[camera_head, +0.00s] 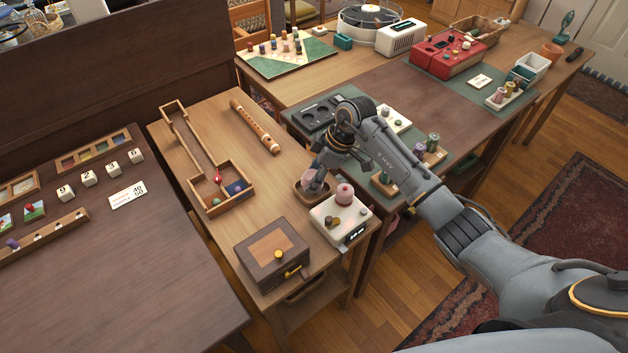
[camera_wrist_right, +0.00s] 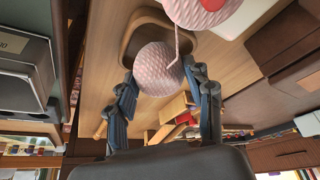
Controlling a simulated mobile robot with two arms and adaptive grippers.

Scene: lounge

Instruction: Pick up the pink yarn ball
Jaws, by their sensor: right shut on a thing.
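The pink yarn ball (camera_wrist_right: 158,70) is between the fingers of my right gripper in the right wrist view, with a loose strand at its upper right. My right gripper (camera_head: 316,180) is shut on it, over or at the small wooden bowl (camera_head: 303,190) in the head view. The bowl (camera_wrist_right: 130,45) is behind the ball in the wrist view; I cannot tell whether they touch. In the head view the gripper hides much of the ball. My left gripper is not in view.
A wooden box (camera_head: 270,254) stands in front, and a wooden tray (camera_head: 238,203) with balls and a flute (camera_head: 255,126) lie behind. Bare tabletop lies between tray and bowl.

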